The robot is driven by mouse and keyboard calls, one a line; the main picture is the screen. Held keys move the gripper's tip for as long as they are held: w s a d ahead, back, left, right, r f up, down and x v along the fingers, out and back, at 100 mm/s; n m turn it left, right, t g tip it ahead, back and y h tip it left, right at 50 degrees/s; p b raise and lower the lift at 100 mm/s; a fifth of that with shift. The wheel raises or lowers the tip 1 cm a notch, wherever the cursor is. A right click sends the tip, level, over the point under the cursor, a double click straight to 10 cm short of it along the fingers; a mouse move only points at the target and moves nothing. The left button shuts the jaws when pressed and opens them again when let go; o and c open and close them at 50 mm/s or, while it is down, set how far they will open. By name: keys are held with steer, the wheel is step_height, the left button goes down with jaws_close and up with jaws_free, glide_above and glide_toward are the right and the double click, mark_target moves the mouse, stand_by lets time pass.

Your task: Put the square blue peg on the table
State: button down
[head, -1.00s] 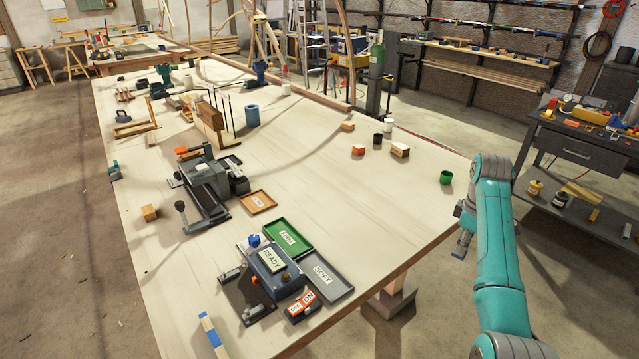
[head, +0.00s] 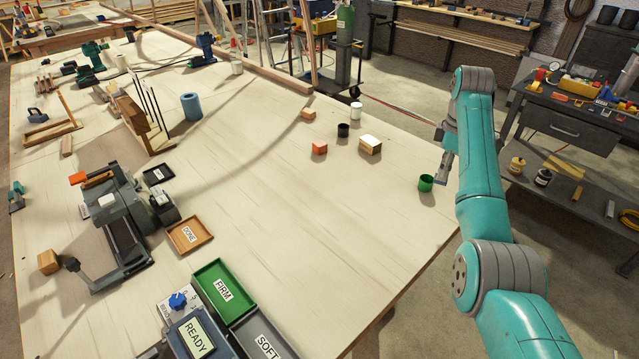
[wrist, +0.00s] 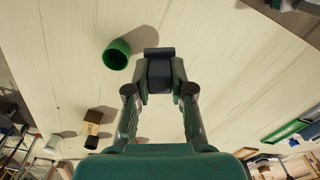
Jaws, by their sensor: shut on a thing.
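My gripper (wrist: 160,88) is shut on a dark blue, square-sided peg (wrist: 160,72), which sits between the fingertips in the wrist view. In the head view my gripper (head: 446,160) hangs at the right edge of the pale wooden table (head: 300,230), just right of a green cup (head: 426,183). The cup also shows up and left of the peg in the wrist view (wrist: 117,55). Table surface fills the wrist view behind the peg. I cannot tell whether the peg touches the table.
An orange block (head: 319,148), a black cup (head: 343,130), a white cup (head: 356,111) and a wooden block (head: 370,145) stand farther left. Trays marked FIRM (head: 224,290) and SOFT (head: 265,340) lie at the front. The table's middle is clear.

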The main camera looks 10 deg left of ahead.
steer(key=shift+s+f, duration=0.1)
steer(key=shift+f, duration=4.85)
steer(key=shift+f, duration=0.1)
steer(key=c, duration=1)
jaws_free()
